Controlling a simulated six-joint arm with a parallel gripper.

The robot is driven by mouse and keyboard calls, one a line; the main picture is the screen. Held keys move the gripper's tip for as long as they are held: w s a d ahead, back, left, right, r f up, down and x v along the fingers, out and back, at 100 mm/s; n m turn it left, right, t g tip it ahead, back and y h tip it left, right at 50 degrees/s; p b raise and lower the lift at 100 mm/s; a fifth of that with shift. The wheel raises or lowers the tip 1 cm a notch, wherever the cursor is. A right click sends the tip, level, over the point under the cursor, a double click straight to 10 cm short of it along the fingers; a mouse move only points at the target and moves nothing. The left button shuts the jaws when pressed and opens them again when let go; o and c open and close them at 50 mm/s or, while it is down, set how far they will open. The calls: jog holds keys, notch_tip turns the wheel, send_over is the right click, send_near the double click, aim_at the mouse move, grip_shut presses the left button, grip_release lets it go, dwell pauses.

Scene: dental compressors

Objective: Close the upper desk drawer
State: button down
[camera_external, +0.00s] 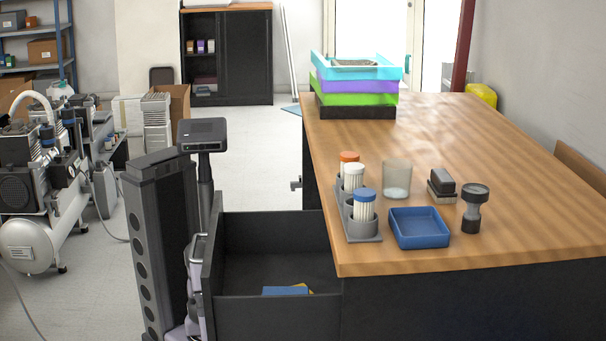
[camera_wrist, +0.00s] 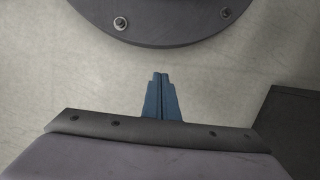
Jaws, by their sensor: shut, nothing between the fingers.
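The open drawer (camera_external: 265,232) is black and sticks out to the left from the near end of the wooden-topped desk (camera_external: 470,140). Its front panel (camera_external: 212,262) stands well away from the desk. Inside lies a blue item (camera_external: 284,290) with something yellow beside it. My gripper (camera_wrist: 159,76) shows in the wrist view as two dark blue fingers pressed together, empty, above the pale floor. In the external view grey and lilac parts of my arm show low beside the outer side of the drawer front; the fingertips cannot be made out there. Whether they touch the drawer cannot be told.
On the desk stand a grey holder (camera_external: 362,228) with capped containers, a glass (camera_external: 397,178), a blue tray (camera_external: 419,228) and stacked coloured trays (camera_external: 357,85). Compressors (camera_external: 30,190) stand at the left. Open floor (camera_external: 255,150) lies behind the drawer.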

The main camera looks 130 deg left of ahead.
jog(key=s+d+r+m+t+y+p, duration=0.3)
jog(key=r+m+t+p, duration=0.2)
jog(key=r+p, duration=1.2)
jog(key=s+d+r+m+t+y+p, duration=0.3)
jog(key=r+m+p, duration=0.5)
jog(key=r+p, duration=0.9)
jog(key=s+d+r+m+t+y+p, duration=0.3)
jog(key=r+m+t+p, duration=0.4)
jog(key=r+p, duration=1.1)
notch_tip(320, 180, up, 5)
jog(key=shift+s+d+r+m+t+y, duration=0.25)
jog(key=shift+d+y, duration=0.55)
jog(key=shift+d, duration=0.45)
jog(key=shift+a, duration=0.1)
jog(key=p+x, duration=0.1)
jog(key=x, duration=1.3)
